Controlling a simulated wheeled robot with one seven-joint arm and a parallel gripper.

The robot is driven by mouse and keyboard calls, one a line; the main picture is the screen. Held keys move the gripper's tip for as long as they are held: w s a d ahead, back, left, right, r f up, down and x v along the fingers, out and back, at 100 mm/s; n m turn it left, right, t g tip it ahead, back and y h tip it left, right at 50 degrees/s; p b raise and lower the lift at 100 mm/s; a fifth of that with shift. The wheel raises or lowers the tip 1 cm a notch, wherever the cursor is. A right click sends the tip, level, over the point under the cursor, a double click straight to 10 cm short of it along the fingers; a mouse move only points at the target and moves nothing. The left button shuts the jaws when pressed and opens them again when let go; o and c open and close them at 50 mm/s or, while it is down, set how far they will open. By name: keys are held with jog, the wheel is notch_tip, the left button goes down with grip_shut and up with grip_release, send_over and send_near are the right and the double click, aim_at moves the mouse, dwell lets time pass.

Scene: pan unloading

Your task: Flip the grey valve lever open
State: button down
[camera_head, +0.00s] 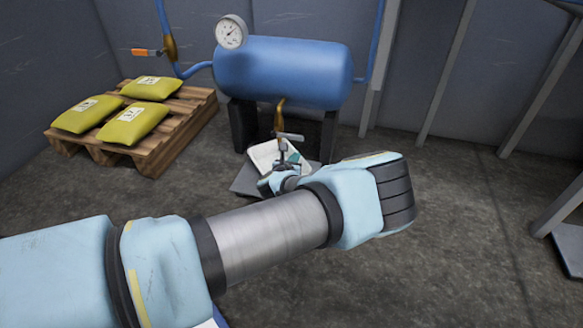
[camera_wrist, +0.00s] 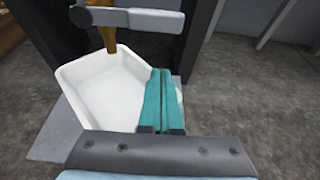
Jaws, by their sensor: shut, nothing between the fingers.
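The grey valve lever (camera_wrist: 136,17) lies sideways across the top of the wrist view, above the brass valve pipe (camera_wrist: 109,38). In the head view the lever (camera_head: 289,136) shows small below the blue tank, on the brass pipe (camera_head: 280,114). My gripper (camera_wrist: 164,75) has teal fingers that are shut together with nothing between them. In the wrist view its tips are below the lever in the picture, apart from it. In the head view my gripper (camera_head: 292,158) is partly hidden by my arm.
A white tray (camera_wrist: 75,75) stands under the pipe on a grey slab (camera_wrist: 45,147). The blue tank (camera_head: 285,72) with a gauge (camera_head: 231,32) rests on dark supports. A wooden pallet (camera_head: 160,150) with yellow bags (camera_head: 134,124) is at left. Another valve with an orange lever (camera_head: 146,52) is behind.

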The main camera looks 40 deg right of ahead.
aim_at(287, 136)
jog(key=shift+w+d+r+b, duration=0.1)
jog(key=shift+d+r+b, duration=0.1)
jog(key=shift+r, duration=0.4)
jog(key=shift+w+d+r+b, duration=0.15)
jog(key=shift+r, duration=0.45)
jog(key=shift+w+d+r+b, duration=0.1)
jog(key=shift+d+r+b, duration=0.1)
jog(key=shift+r, duration=0.4)
jog(key=shift+d+r, duration=0.1)
jog(key=shift+r, duration=0.15)
